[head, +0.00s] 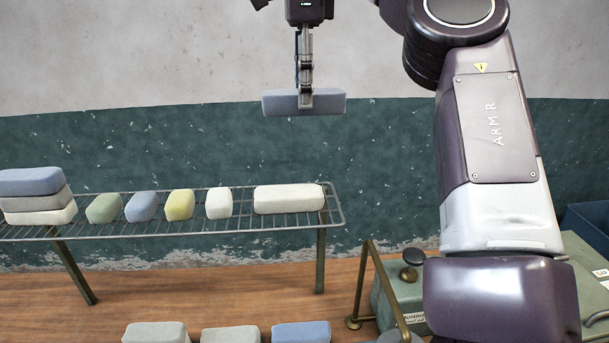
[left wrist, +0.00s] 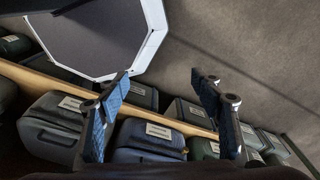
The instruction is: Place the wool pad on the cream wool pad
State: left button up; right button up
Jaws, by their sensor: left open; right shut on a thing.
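My right gripper (head: 306,101) is shut on a blue-grey wool pad (head: 331,103) and holds it level in the air above the wire rack. A long cream wool pad (head: 288,198) lies flat at the right end of the rack, below the held pad and apart from it. Its top is bare. My left gripper (left wrist: 163,95) shows in the left wrist view, open with nothing between its fingers. It is not seen in the head view.
The wire rack (head: 237,226) also bears green, blue, yellow and white pads. A stack with a blue pad (head: 30,181) on top stands at its left end. More pads (head: 231,335) show at the bottom edge. Dark cases (left wrist: 149,135) fill the left wrist view.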

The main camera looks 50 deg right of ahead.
jog(key=shift+a+f, duration=0.3)
jog(key=shift+a, duration=0.35)
pick_arm(q)
jog(key=a, duration=0.6)
pick_arm(e)
notch_tip(320, 180, down, 3)
jog(key=shift+a+r, duration=0.1)
jog(key=shift+r, duration=0.1)
jog(key=f, duration=0.6)
jog(key=d+f, duration=0.1)
jog(key=f, duration=0.3)
jog(key=shift+w, duration=0.1)
jog(key=shift+d+f, duration=0.1)
jog(key=shift+f, duration=0.35)
jog(key=shift+d+f, duration=0.1)
jog(key=shift+f, duration=0.4)
notch_tip(320, 180, down, 2)
jog(key=shift+f, duration=0.1)
pick_arm(q)
jog(key=shift+s+d, duration=0.15)
jog(key=shift+d, duration=0.9)
jog(key=shift+s+d, duration=0.15)
jog(key=shift+d, duration=0.9)
pick_arm(e)
jog(key=shift+f, duration=0.45)
